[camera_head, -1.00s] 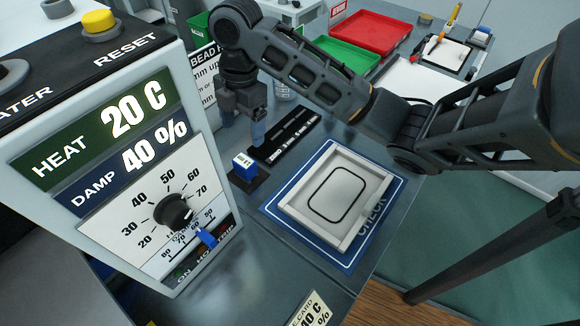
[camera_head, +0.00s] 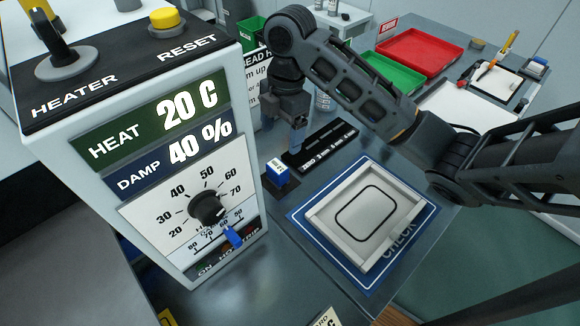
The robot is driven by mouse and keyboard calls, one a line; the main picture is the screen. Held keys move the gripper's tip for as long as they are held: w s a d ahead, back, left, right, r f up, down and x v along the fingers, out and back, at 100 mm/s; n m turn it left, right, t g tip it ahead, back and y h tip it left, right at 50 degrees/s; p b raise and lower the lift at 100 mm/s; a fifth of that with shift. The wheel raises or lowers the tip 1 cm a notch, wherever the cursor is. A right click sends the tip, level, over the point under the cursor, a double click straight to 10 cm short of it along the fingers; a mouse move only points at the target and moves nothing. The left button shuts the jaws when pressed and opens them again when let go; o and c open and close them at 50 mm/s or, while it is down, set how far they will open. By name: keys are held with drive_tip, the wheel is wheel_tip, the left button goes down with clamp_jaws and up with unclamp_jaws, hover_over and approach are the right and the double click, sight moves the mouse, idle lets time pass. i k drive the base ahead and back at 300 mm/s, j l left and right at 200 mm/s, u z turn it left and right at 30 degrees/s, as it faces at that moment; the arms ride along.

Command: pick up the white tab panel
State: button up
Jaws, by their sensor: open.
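A pale, shallow panel (camera_head: 330,222) with raised edges lies on a blue mat (camera_head: 418,232) marked CHECK, near the bench's front. A black rounded outline is on its face. I cannot tell whether this or the flat white sheet (camera_head: 462,104) farther back, partly hidden by my arm, is the white tab panel; no tab is clear on either. My gripper (camera_head: 283,128) points down, open, with nothing seen between its fingers. It is left of and behind the pale panel, apart from it, near the left end of a black labelled strip (camera_head: 328,143).
A grey control box (camera_head: 175,190) with HEAT and DAMP displays stands tall at left. A small blue-and-white block (camera_head: 277,172) stands between it and the panel. Red (camera_head: 420,52) and green (camera_head: 392,73) trays and a white board (camera_head: 497,82) with tools lie at the back.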

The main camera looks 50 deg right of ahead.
sight(364, 216)
drive_tip(key=k+j+z, duration=0.1)
drive_tip(key=j+z, duration=0.15)
drive_tip(key=j, duration=0.2)
drive_tip(key=k+j+z, duration=0.15)
drive_tip(key=j+z, duration=0.15)
drive_tip(key=j, duration=0.15)
drive_tip(key=k+j+z, duration=0.25)
drive_tip(key=j, duration=0.15)
drive_tip(key=k+j+z, duration=0.25)
drive_tip(key=j, duration=0.15)
drive_tip(key=i, duration=0.1)
